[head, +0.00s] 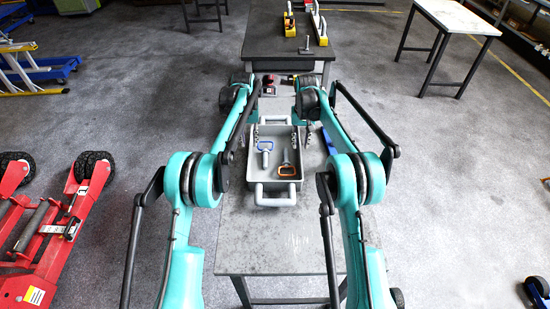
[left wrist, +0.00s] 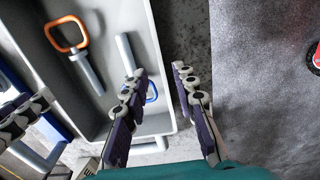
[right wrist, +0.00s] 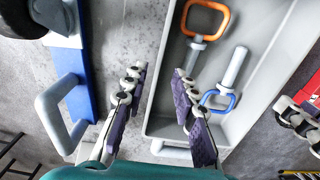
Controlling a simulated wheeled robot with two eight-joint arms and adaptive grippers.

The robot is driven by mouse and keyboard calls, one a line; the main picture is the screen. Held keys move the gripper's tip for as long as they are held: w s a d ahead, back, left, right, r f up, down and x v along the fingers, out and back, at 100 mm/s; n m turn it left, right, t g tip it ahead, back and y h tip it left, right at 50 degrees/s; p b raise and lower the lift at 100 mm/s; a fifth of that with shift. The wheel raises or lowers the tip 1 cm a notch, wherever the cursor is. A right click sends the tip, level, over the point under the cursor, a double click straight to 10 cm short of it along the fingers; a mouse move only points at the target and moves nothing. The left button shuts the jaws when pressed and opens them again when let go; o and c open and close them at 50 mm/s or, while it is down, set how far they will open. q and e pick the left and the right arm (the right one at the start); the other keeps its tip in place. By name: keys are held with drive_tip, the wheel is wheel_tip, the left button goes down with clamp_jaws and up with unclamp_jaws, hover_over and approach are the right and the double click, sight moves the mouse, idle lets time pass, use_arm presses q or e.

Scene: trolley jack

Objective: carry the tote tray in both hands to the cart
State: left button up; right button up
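The grey tote tray (head: 276,188) sits on the grey table, with a handle at its near and far ends. Inside lie a blue-handled pin (head: 265,147) and an orange-handled pin (head: 287,169). My left gripper (head: 256,134) is at the tray's left wall. In the left wrist view its fingers (left wrist: 158,72) are parted, one over the inside and one outside the wall. My right gripper (head: 303,136) is at the right wall. In the right wrist view its fingers (right wrist: 160,73) are parted around that wall. I cannot pick out the cart for certain.
A dark-topped bench or cart (head: 265,45) with yellow tools stands beyond the table (head: 290,240). A blue item (head: 327,141) lies right of the tray. A red trolley jack (head: 50,235) is on the left floor, a pale table (head: 458,18) at right.

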use_arm(q)
drive_tip(key=shift+f, duration=0.1)
